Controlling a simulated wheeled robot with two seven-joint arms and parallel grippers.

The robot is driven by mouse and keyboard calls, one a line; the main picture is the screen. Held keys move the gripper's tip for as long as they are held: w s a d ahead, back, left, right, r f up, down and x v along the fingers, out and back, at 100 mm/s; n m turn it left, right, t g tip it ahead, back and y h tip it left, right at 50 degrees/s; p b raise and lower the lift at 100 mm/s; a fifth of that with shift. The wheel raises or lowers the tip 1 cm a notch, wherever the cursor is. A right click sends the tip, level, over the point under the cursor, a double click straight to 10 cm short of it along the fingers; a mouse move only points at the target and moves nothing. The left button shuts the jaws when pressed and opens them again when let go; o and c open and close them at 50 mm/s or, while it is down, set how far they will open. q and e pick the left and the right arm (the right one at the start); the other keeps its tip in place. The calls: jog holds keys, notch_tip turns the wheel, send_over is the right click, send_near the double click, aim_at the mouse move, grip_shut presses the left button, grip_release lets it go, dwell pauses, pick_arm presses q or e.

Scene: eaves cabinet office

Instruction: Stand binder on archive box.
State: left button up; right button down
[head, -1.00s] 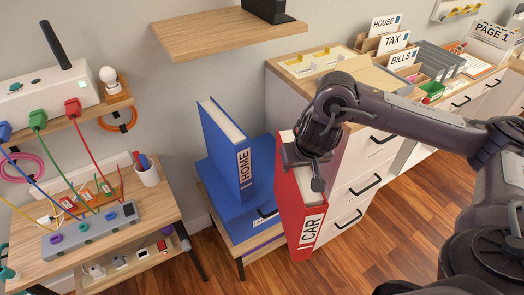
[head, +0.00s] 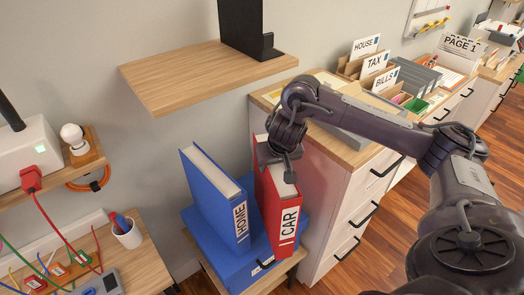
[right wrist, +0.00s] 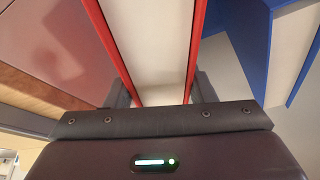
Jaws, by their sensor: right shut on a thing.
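The red binder (head: 278,207), labelled CAR, hangs upright in my right gripper (head: 279,170), which is shut on its top edge. In the right wrist view the gripper's fingers (right wrist: 163,95) press on both red covers of the binder (right wrist: 195,45). The blue archive box (head: 233,266) sits on a low wooden stand. A blue binder (head: 213,199), labelled HOME, stands on the left part of the box. The red binder is over the box's right part, beside the blue binder with a narrow gap. I cannot tell whether its bottom touches the box. My left gripper is out of view.
A wooden wall shelf (head: 190,78) with a black bookend (head: 246,30) is above and behind. A white drawer cabinet (head: 335,207) with a wooden top stands close on the right. A desk with a pen cup (head: 127,234) is at the left.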

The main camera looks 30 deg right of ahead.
aim_at(264, 137)
jog(key=w+d, duration=0.1)
jog(key=w, duration=0.2)
jog(key=w+d+p, duration=0.1)
jog(key=w, duration=0.2)
jog(key=w+d+p, duration=0.1)
jog(key=w, duration=0.3)
jog(key=shift+r, duration=0.15)
jog(key=shift+w+d, duration=0.3)
jog(key=shift+w, duration=0.55)
jog(key=shift+f+p, duration=0.2)
jog(key=shift+p, duration=0.15)
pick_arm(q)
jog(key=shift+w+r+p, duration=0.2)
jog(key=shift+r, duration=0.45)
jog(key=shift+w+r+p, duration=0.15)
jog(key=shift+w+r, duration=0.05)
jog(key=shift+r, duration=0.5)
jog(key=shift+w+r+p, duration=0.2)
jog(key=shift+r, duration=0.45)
pick_arm(e)
jog(key=shift+f, duration=1.65)
jog(key=c, duration=0.6)
grip_release()
jog(key=shift+s+f, duration=0.1)
jog(key=shift+c, duration=0.2)
